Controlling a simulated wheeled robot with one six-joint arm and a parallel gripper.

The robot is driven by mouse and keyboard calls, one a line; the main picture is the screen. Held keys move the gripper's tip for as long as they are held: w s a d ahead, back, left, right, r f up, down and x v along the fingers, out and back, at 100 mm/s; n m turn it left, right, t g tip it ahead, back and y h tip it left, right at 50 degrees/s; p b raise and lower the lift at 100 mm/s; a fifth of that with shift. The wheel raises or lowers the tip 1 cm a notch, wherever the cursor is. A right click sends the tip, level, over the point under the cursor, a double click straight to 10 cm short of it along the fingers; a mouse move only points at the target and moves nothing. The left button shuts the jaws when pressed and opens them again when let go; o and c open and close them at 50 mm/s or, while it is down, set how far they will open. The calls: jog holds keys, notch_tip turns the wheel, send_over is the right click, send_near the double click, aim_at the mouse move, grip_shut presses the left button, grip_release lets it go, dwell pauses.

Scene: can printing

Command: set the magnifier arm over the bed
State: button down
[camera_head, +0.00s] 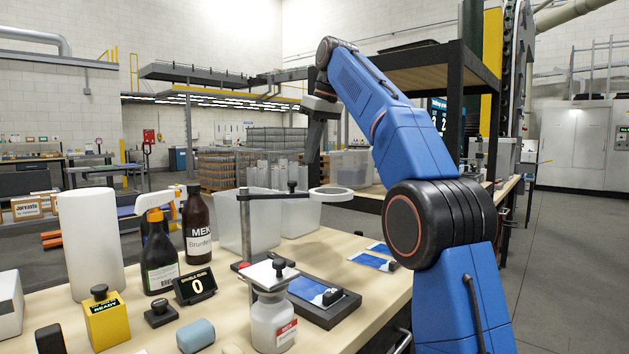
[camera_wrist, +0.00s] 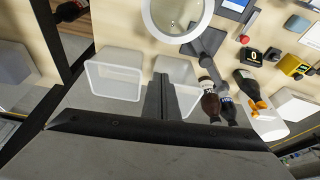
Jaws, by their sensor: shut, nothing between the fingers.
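Two translucent bins (camera_head: 250,222) stand behind the magnifier. A brown bottle (camera_head: 197,228), a spray bottle (camera_head: 159,255), a white roll (camera_head: 88,245) and a counter display (camera_head: 195,286) crowd the left. A white jar (camera_head: 272,325) stands in front. Blue sheets (camera_head: 372,261) lie right of the bed.

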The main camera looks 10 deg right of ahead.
aim_at(319, 192)
notch_tip(319, 192, down, 8)
jog(key=s, duration=0.1)
jog(key=shift+d+r, duration=0.2)
jog(key=shift+d, duration=0.2)
jog(key=shift+s, duration=0.1)
dwell(0.4)
jog(key=shift+s+d+m, duration=0.1)
jog(key=shift+s+m, duration=0.3)
jog(key=shift+s, duration=0.3)
jog(key=s+m, duration=0.2)
jog(key=s, duration=0.1)
jog(key=s+m+h, duration=0.1)
jog(key=s, duration=0.2)
jog(key=shift+s+a+m+t, duration=0.2)
jog(key=shift+m+t, duration=0.1)
jog(key=shift+m, duration=0.1)
jog(key=s+a+m, duration=0.1)
jog(key=s+a, duration=0.2)
jog(key=s, duration=0.4)
jog(key=shift+s+a+m+h, duration=0.15)
jog(key=shift+a+m+h, duration=0.05)
jog(key=shift+m+h, duration=0.2)
